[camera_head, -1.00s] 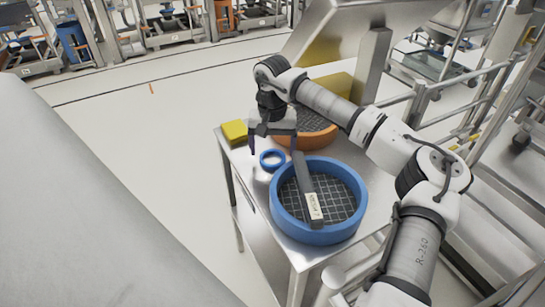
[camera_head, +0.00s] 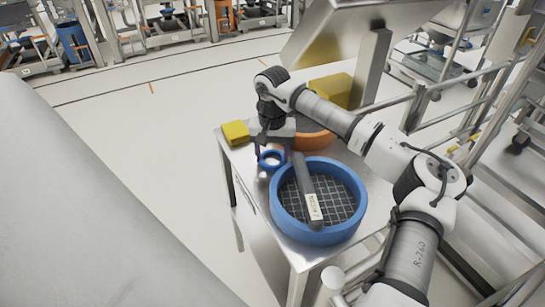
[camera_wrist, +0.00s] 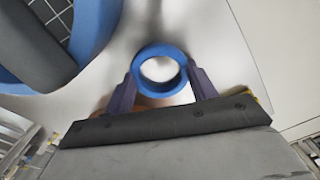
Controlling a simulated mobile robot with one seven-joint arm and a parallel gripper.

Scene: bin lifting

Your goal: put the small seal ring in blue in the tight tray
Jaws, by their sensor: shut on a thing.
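The small blue seal ring (camera_head: 271,168) is at the far left of the steel cart top, and it also shows in the wrist view (camera_wrist: 160,90). My gripper (camera_head: 270,156) comes down on it from above. In the wrist view my gripper (camera_wrist: 161,80) has one finger against each side of the ring and is shut on it. I cannot tell whether the ring touches the cart top. No tray that I can identify as the tight tray shows.
A large blue round sieve (camera_head: 320,237) stands at the front of the cart top (camera_head: 262,195), with a dark labelled bar (camera_head: 302,180) across it. An orange sieve (camera_head: 325,144) stands behind. A yellow block (camera_head: 235,132) sits at the far left corner. Rails (camera_head: 440,85) run along the right.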

